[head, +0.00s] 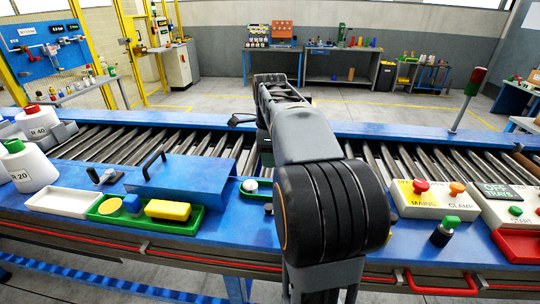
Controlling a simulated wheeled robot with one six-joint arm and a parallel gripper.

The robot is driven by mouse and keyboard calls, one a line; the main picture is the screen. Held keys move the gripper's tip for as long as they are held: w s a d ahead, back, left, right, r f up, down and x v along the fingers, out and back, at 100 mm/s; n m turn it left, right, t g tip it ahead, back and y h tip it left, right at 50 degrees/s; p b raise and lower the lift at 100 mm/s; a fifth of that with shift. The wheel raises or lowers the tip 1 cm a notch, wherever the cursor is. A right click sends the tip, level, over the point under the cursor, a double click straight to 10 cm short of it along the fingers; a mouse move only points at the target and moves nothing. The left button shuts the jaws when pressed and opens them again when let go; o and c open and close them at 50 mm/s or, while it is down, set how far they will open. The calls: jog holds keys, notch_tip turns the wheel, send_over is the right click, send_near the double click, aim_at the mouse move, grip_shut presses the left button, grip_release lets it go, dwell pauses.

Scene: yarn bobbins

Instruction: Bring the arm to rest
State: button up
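My arm reaches forward from the bottom of the head view, over the blue bench and the roller conveyor. Its thick black joint is close to the camera and its grey link points away. A small dark part, perhaps of my gripper (242,120), juts out left of the forearm above the rollers. The arm hides most of the gripper, so its fingers and anything between them cannot be made out.
The blue bench (420,265) holds a green tray (180,228) with a yellow sponge (167,210), a white tray (62,202), bottles (30,165) at left, and a button box (432,200) at right. Conveyor rollers (400,165) cross behind. Floor beyond is open.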

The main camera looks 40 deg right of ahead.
dwell(0.4)
jog(key=s+a+f+n+t, duration=0.1)
jog(key=s+a+f+n, duration=0.1)
jog(key=n, duration=0.6)
jog(key=s+a+f+n+t, duration=0.1)
jog(key=s+a+f+n, duration=0.1)
jog(key=a+f+n, duration=0.3)
jog(key=s+a+f+n+t, duration=0.1)
jog(key=s+a+f+n, duration=0.1)
jog(key=a+n, duration=0.4)
jog(key=shift+s+f+n+h, duration=0.15)
jog(key=shift+f+n, duration=0.15)
jog(key=shift+n, duration=0.6)
jog(key=shift+s+f+n+h, duration=0.1)
jog(key=shift+f+n, duration=0.15)
jog(key=shift+n, duration=0.65)
jog(key=shift+s+f+n+h, duration=0.15)
jog(key=shift+f+n, duration=0.15)
jog(key=shift+n, duration=0.6)
jog(key=s+a+n, duration=0.1)
jog(key=s+a, duration=0.1)
jog(key=a, duration=0.1)
jog(key=s+a+n+t, duration=0.1)
jog(key=a, duration=0.1)
jog(key=shift+s+f+n+y, duration=0.1)
jog(key=shift+n+y, duration=0.2)
jog(key=shift+y, duration=0.1)
